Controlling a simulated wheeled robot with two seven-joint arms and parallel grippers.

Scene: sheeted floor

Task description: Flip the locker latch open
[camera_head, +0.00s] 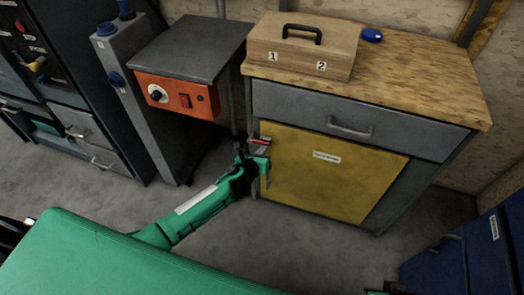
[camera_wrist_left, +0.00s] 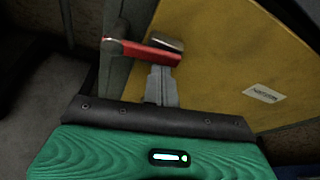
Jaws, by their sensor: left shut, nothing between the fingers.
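The locker has a yellow door (camera_head: 330,175) below a grey drawer. The red latch (camera_head: 261,141) sits at the door's upper left edge. In the left wrist view the red latch (camera_wrist_left: 145,52) lies across the frame and door edge, tilted slightly down to the right, with a dark metal piece by its right end. My left gripper (camera_head: 262,162) is just below the latch in the head view. In the left wrist view its shut fingers (camera_wrist_left: 160,76) reach up to the bar's underside with nothing between them; whether they touch it I cannot tell. My right gripper is not visible.
A wooden box (camera_head: 303,45) and a blue object (camera_head: 372,35) stand on the locker's wooden top (camera_head: 430,85). An orange control box (camera_head: 177,95) and a grey post (camera_head: 140,100) are to the left. A blue cabinet (camera_head: 470,250) is at lower right.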

